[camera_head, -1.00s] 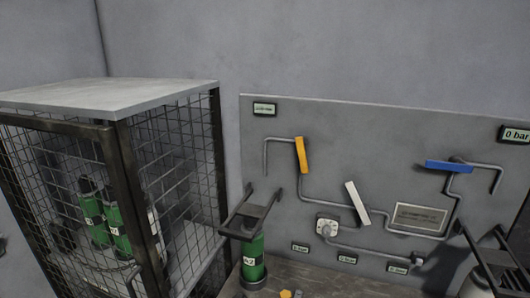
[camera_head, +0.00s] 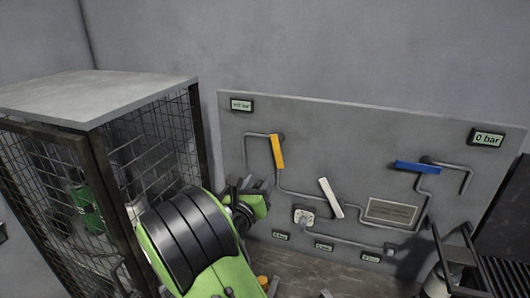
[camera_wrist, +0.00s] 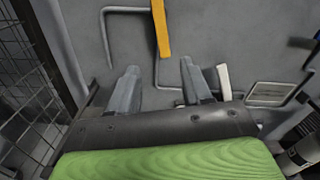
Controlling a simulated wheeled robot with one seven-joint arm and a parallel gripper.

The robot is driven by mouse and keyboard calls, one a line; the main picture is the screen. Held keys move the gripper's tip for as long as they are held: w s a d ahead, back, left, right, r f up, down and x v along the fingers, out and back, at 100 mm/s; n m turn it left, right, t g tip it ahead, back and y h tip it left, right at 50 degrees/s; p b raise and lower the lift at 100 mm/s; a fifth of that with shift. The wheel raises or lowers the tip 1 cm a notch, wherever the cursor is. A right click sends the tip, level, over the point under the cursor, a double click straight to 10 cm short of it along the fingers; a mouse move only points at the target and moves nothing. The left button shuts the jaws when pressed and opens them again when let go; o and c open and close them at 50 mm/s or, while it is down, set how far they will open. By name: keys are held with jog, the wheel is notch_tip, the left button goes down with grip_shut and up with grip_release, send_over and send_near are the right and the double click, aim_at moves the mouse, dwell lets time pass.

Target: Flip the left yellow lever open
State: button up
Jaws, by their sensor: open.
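The yellow lever (camera_head: 277,151) is at the left of the grey wall panel, near vertical and slightly tilted, on a grey pipe. In the wrist view the yellow lever (camera_wrist: 161,28) is at the top centre, beyond and between the fingers. My gripper (camera_head: 258,184) is in front of the panel, below and left of the lever in the head view. In the wrist view my gripper (camera_wrist: 160,80) has its two grey fingers apart with nothing between them. It appears apart from the lever.
A white lever (camera_head: 331,198) and a blue lever (camera_head: 417,167) are further right on the panel (camera_head: 350,125). A dial (camera_head: 303,216) sits below. A wire mesh cage (camera_head: 150,150) with green cylinders (camera_head: 88,208) stands close on the left. A dark metal frame (camera_head: 460,262) is at the lower right.

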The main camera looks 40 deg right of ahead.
aim_at(277, 156)
jog(key=p+x, duration=0.1)
jog(key=x, duration=0.4)
jog(key=p+x, duration=0.1)
jog(key=x, duration=0.3)
jog(key=p+x, duration=0.1)
jog(key=x, duration=0.4)
jog(key=shift+s+d+r+p, duration=0.1)
jog(key=shift+s+d+p, duration=0.05)
jog(key=shift+d+p, duration=0.2)
jog(key=shift+w+d, duration=0.25)
jog(key=shift+d, duration=0.2)
grip_shut()
